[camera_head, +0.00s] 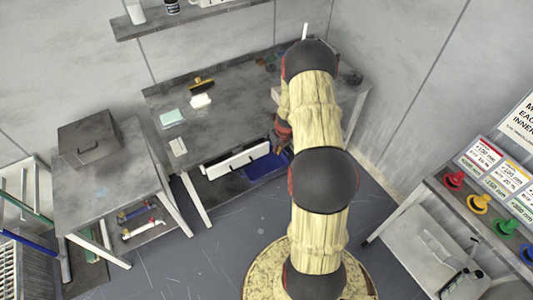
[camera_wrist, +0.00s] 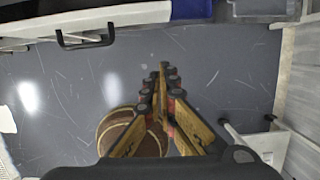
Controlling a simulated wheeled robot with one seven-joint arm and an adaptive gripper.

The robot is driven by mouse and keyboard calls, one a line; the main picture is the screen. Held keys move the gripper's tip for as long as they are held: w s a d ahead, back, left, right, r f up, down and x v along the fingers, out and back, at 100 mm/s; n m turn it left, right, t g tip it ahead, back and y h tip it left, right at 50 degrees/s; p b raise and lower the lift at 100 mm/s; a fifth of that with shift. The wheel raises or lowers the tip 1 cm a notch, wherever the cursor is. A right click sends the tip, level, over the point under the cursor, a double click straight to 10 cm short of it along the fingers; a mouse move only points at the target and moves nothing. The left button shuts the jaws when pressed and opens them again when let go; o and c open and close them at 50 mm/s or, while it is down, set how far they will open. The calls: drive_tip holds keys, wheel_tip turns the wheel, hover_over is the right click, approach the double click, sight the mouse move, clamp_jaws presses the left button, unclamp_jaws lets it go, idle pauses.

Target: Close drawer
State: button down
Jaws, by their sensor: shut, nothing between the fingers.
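The drawer shows as a long white front (camera_head: 236,159) under the front edge of the grey worktable. In the wrist view its white front (camera_wrist: 120,17) runs across the top left, with a black bar handle (camera_wrist: 85,38) facing me. How far the drawer stands out is hard to tell. My gripper (camera_wrist: 167,70) is shut and empty, with grey floor behind its fingers. It is apart from the drawer front and to the right of the handle in the wrist view. In the head view my arm hides the gripper.
A blue bin (camera_head: 267,167) lies right of the drawer front. The worktable (camera_head: 225,115) carries a brush (camera_head: 202,83) and small pale blocks. A side table (camera_head: 100,190) with a grey box (camera_head: 90,138) stands left; a table with coloured knobs (camera_head: 478,203) stands right. Floor between is clear.

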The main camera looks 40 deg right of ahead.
drive_tip(key=s+d+f+n+g+h+b, duration=0.15)
drive_tip(key=s+f+b, duration=0.25)
drive_tip(key=s+f, duration=0.65)
drive_tip(key=s+d+f+n+b, duration=0.2)
drive_tip(key=s+f+b, duration=0.35)
drive_tip(key=f, duration=0.85)
drive_tip(key=n+t+h+b, duration=0.2)
drive_tip(key=n+t, duration=1.3)
drive_tip(key=t, duration=0.1)
approach(259, 150)
drive_tip(key=b+x, duration=0.3)
drive_tip(key=x, duration=0.4)
drive_tip(key=shift+a+f, duration=0.1)
